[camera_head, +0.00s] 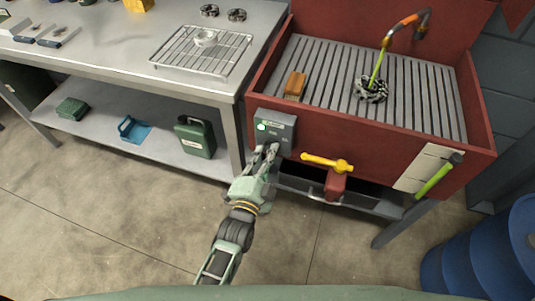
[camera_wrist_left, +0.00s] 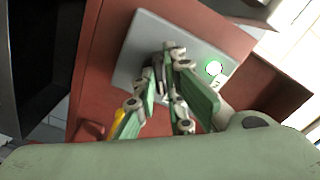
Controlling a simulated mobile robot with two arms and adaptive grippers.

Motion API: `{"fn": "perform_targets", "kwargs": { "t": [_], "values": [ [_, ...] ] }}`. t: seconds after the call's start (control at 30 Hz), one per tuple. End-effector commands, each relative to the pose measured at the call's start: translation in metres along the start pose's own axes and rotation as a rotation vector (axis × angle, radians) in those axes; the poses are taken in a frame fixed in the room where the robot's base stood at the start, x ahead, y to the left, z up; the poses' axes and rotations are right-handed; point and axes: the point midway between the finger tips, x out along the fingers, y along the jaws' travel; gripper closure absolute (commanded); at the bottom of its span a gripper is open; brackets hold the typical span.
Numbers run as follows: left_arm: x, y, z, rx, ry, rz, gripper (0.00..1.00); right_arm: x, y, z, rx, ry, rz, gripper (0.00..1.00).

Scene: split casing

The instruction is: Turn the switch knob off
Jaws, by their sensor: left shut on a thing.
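A grey switch box (camera_head: 277,122) is mounted on the front left corner of the red wash basin. It also shows in the left wrist view (camera_wrist_left: 145,35). A green light glows on it (camera_head: 262,127), and shows bright green in the wrist view (camera_wrist_left: 214,68). My left gripper (camera_head: 270,150) reaches up to the box's face. In the wrist view its green fingers (camera_wrist_left: 166,62) are closed around the dark switch knob, which they mostly hide, so its angle is hard to read. My right gripper is not in view.
The red basin (camera_head: 390,140) has a slatted grey top with a brown block (camera_head: 295,85) on it. A metal workbench (camera_head: 110,60) stands left; blue barrels (camera_head: 490,255) stand right.

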Motion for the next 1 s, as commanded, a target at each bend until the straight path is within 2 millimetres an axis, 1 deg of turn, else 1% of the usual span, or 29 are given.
{"fn": "perform_targets", "kwargs": {
  "t": [0.27, 0.7, 1.0],
  "values": [
    [0.0, 0.0, -0.001, -0.179, 0.0, 0.003, 1.0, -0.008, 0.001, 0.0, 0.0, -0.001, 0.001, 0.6],
    [0.0, 0.001, -0.001, -0.593, -0.001, 0.003, 1.0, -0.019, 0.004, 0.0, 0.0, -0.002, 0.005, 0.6],
    [-0.001, 0.002, 0.0, -0.831, -0.001, 0.003, 1.0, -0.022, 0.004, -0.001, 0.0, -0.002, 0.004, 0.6]
  ]
}}
